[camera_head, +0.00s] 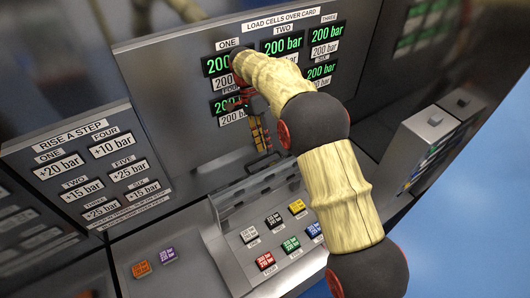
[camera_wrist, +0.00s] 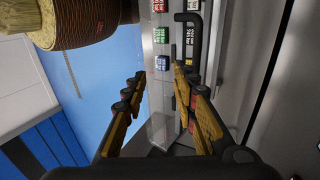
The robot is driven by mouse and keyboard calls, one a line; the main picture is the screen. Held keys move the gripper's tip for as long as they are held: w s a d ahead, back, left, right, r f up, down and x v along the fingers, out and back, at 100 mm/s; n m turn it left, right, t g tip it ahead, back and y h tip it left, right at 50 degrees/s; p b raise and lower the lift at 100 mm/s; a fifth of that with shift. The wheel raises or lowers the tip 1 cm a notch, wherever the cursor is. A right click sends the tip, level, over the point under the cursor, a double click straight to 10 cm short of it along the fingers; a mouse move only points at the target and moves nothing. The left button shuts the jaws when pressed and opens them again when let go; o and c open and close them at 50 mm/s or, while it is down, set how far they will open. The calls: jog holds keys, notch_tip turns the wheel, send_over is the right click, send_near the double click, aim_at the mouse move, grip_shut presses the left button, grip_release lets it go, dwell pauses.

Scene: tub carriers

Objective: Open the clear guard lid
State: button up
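My gripper (camera_wrist: 160,72) is open in the wrist view, its two yellow-and-black fingers apart with nothing held between them. In the head view my gripper (camera_head: 262,142) points down in front of the upright display panel, above the console.
Several coloured buttons (camera_head: 290,245) sit on the sloped console, below a slotted grey strip (camera_head: 258,187). A black bar handle (camera_wrist: 193,42) stands beside the buttons. Orange (camera_head: 141,269) and purple (camera_head: 168,255) buttons lie left. A grey box (camera_head: 428,135) stands right.

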jog(key=shift+r, duration=0.65)
jog(key=shift+c, duration=0.5)
